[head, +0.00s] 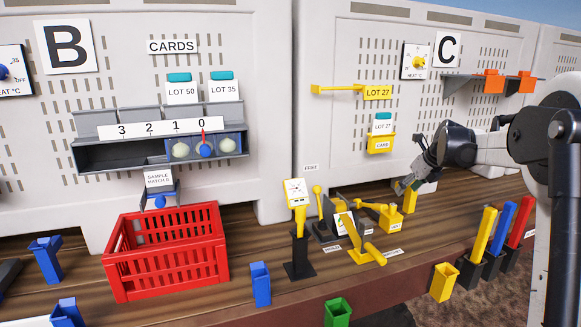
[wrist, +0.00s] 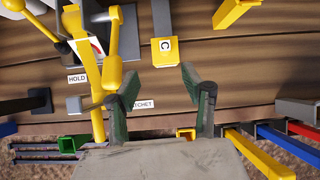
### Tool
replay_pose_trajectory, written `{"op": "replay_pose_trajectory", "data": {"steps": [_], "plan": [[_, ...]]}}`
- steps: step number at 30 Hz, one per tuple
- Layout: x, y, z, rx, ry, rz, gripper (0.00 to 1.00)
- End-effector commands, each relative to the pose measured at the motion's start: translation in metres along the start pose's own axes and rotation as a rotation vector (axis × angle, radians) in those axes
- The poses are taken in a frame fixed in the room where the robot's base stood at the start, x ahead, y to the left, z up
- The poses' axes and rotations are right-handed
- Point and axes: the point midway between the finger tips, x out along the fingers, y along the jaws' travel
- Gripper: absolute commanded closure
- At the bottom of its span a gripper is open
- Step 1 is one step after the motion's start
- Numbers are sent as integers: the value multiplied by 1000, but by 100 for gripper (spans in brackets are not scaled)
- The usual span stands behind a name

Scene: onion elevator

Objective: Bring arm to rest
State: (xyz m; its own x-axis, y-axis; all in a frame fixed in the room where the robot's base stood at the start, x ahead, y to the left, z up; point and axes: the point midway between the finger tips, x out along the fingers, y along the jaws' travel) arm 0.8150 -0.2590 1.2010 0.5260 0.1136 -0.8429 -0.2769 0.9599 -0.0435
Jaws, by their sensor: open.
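My gripper (head: 404,186) is at the right of the bench in the head view, in front of panel C and above the wooden bench top. In the wrist view its two dark green fingers (wrist: 156,72) are spread apart, with nothing between them. A yellow block marked C (wrist: 165,52) lies just beyond the fingertips in that view. My arm reaches in from the right edge of the head view.
Yellow levers (head: 350,228) stand left of my gripper, with small labels by them. A red crate (head: 166,280) stands at left. Yellow, blue and red bars (head: 503,226) are at the front right. A yellow card holder (head: 380,144) hangs on the panel behind.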

Motion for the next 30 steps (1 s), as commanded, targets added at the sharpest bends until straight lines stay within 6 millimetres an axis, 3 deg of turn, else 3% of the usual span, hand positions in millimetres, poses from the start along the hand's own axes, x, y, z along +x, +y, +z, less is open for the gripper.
{"op": "replay_pose_trajectory", "data": {"steps": [8, 14, 23, 30], "plan": [[-45, 78, -16, -430, 14, -16, 56], [-77, 136, -41, -780, 28, -26, 56], [-115, 214, -96, -1306, 52, -40, 56], [-134, 270, -154, -1727, 75, -49, 56]]}}
